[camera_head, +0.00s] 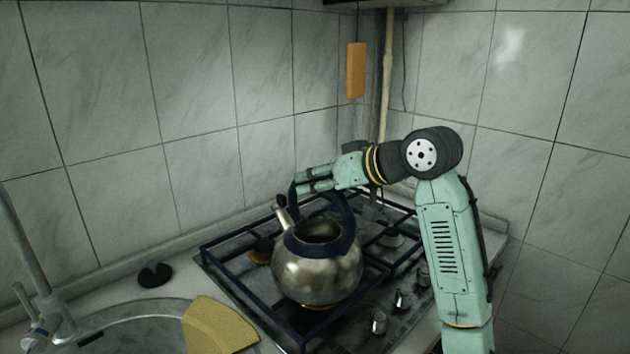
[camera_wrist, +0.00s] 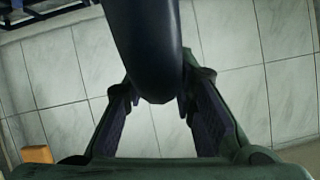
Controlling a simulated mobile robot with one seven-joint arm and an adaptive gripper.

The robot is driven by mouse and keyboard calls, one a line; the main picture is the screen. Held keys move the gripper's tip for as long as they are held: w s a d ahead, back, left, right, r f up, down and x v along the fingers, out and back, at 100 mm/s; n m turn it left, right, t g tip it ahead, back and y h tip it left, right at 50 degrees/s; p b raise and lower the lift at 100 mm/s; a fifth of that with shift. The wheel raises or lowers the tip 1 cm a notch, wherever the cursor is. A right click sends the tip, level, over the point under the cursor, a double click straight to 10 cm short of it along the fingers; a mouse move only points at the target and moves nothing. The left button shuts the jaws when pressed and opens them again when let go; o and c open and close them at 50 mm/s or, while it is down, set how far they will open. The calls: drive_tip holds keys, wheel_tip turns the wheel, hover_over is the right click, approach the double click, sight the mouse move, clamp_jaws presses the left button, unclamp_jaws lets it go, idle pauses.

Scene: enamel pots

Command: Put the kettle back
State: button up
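The kettle (camera_head: 318,272) is a worn metal pot with a short spout, an open top and a dark arched handle (camera_head: 349,225). It appears upright over the near part of the stove; whether its base touches the grate is unclear. My gripper (camera_head: 308,180) is at the top of the handle, reaching in from the right. In the wrist view the dark handle (camera_wrist: 152,50) comes down from the top between the fingers of my gripper (camera_wrist: 161,95). The fingers are spread, and I see no clear grip on the handle. The handle hides part of the fingertips.
The gas stove (camera_head: 225,278) has dark grates and several front knobs. A sink (camera_head: 130,325) with a tan board (camera_head: 217,327) lies at left, with a dark round item (camera_head: 155,275) behind. Tiled walls close the corner. An orange block (camera_head: 355,70) hangs there beside a pipe.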

drive_tip(key=shift+o, duration=1.2)
drive_tip(key=shift+s+d+r, duration=0.1)
drive_tip(key=shift+d+r, duration=0.05)
drive_tip(key=shift+r, duration=0.3)
drive_tip(key=b+v, duration=0.2)
drive_tip(key=v, duration=0.9)
drive_tip(key=shift+s+d+b, duration=0.25)
drive_tip(key=shift+b, duration=0.05)
drive_tip(key=shift+r, duration=0.1)
drive_tip(key=shift+s, duration=0.1)
